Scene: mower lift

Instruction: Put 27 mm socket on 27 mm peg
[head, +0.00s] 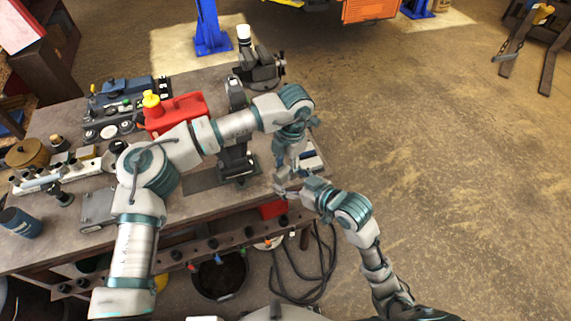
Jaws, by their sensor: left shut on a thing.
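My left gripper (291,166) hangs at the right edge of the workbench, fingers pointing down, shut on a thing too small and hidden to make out. My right gripper (281,188) comes in from the lower right, just below it, close to or touching it; its finger opening is unclear. A pale rack (62,177) with several upright socket-like pieces lies at the left of the bench. A dark socket-like piece (61,196) stands in front of it. No size marks are readable, so I cannot tell the 27 mm socket or the 27 mm peg.
The workbench (180,212) carries a red can (178,111) with a yellow cap, a vise (259,70) at the far end, a brass pot (27,153) and a blue cup (20,222). A black bucket (220,277) stands below.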

